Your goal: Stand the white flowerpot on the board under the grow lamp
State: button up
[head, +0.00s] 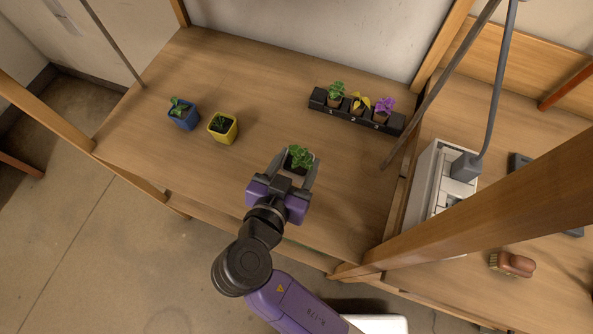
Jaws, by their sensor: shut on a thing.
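My gripper (300,168), purple with grey fingers, is over the front middle of the wooden table. It is shut on a small pot with a green leafy plant (300,157), one finger on each side. Dark soil and a little of a pale rim show; this appears to be the white flowerpot, most of its wall hidden by the gripper. I cannot tell whether its base touches the table. No board under a grow lamp can be made out with certainty.
A blue pot (184,120) and a yellow pot (223,132) stand at left. A black numbered holder (394,126) with three small plants is at the back right. The table's middle is clear.

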aim_at(295, 178)
jog(key=shift+f, duration=3.15)
jog(key=shift+f, duration=0.15)
jog(key=o, duration=1.5)
jog(key=shift+c, duration=0.2)
jog(key=shift+r, duration=0.25)
jog(key=shift+s+a, duration=0.15)
jog(key=shift+s, duration=0.2)
jog(key=b+v, duration=0.1)
jog(key=v, duration=1)
jog(key=shift+b, duration=0.4)
jog(key=shift+s+r, duration=0.15)
